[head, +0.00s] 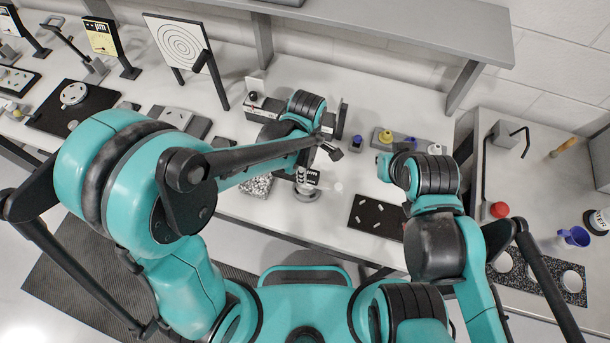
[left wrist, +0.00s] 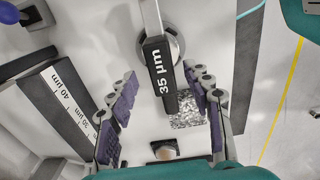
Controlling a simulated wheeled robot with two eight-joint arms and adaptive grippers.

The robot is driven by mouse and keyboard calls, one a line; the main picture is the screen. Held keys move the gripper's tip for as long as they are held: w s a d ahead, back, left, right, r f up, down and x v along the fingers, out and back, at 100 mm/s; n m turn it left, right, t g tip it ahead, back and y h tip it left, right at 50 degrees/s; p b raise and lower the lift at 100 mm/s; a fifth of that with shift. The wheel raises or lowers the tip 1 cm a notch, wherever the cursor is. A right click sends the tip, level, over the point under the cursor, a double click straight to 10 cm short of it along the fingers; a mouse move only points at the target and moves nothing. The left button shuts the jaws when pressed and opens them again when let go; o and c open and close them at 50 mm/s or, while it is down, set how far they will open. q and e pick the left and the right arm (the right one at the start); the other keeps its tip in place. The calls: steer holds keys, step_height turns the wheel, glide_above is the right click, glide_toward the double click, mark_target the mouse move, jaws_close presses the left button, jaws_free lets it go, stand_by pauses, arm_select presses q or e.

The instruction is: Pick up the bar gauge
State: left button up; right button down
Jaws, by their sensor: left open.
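A black bar labelled "35 µm" (left wrist: 158,72), which I take for the bar gauge, lies between the spread fingers of my left gripper (left wrist: 160,88) in the left wrist view. A pale rod and a round metal base (left wrist: 175,42) show at its far end. Clear gaps separate the bar from the purple-padded fingers on both sides, so the gripper is open and empty. In the head view my left arm reaches over the bench, and its gripper (head: 328,147) is small there. My right arm is folded at the right; its fingers are not clear.
A long dark block with a micrometre scale (left wrist: 62,105) stands left of the fingers. A speckled block (left wrist: 187,112) lies by the right finger. A dark tray with small white pieces (head: 376,217) lies on the bench to the right. A concentric-ring target (head: 181,44) stands behind.

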arm_select(q)
step_height(320, 180, down, 6)
steer(key=shift+a+r+b, duration=0.1)
steer(key=shift+r+b, duration=0.05)
steer(key=shift+b, duration=0.35)
steer(key=shift+c, duration=0.3)
jaws_close()
